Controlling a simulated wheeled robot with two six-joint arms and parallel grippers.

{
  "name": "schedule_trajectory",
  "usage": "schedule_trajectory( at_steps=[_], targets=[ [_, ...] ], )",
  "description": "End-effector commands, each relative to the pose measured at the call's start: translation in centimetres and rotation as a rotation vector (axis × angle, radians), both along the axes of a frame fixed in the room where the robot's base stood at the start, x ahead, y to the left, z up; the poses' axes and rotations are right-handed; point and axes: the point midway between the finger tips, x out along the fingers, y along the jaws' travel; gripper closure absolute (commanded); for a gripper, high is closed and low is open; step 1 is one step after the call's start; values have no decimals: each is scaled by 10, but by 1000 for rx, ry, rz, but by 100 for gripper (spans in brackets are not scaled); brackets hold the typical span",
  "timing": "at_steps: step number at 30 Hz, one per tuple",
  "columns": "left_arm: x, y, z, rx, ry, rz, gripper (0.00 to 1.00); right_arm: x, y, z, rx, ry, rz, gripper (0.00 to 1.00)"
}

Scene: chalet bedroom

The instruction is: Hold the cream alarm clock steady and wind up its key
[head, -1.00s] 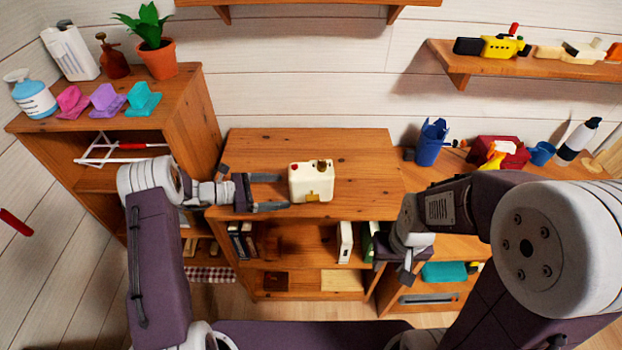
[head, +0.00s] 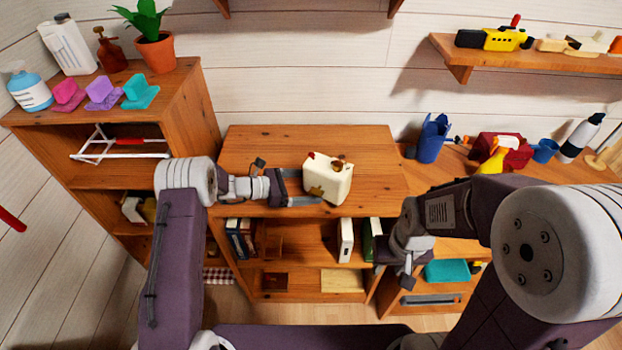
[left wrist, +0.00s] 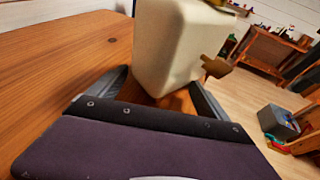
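The cream alarm clock (head: 333,180) stands on the wooden cabinet top, turned at an angle, with small red and brown parts on top. A gold-brown key (head: 316,190) sits on its front face; it also shows in the left wrist view (left wrist: 215,68). My left gripper (head: 303,187) is open at the clock's left side, fingers spread. In the left wrist view the clock's lower near corner is between the fingertips; I cannot tell whether they touch it. My right gripper (head: 406,280) hangs low at the right, away from the clock; its fingers are too small to read.
The cabinet top (head: 262,146) is otherwise clear. A side shelf (head: 185,85) at the left holds a plant (head: 155,50) and bottles. A desk at the right holds a blue cup (head: 432,140) and a red box (head: 508,150). Books stand below the clock.

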Motion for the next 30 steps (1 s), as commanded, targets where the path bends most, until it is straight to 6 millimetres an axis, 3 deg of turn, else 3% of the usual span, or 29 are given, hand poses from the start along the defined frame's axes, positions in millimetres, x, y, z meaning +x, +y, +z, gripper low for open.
schedule_trajectory(
  at_steps=[2,12,20,23,28,30],
  targets=[
    [0,0,0,0,0,0,12,0,0,0,0,0,0,64],
    [0,0,0,0,0,0,100,0,0,0,0,0,0,64],
    [0,0,0,0,-1,0,100,0,0,0,0,0,0,64],
    [0,0,0,0,0,1,77,0,0,0,0,0,0,64],
    [0,0,0,0,0,1,30,0,0,0,0,0,0,64],
    [0,0,0,0,0,1,27,0,0,0,0,0,0,64]
  ],
)
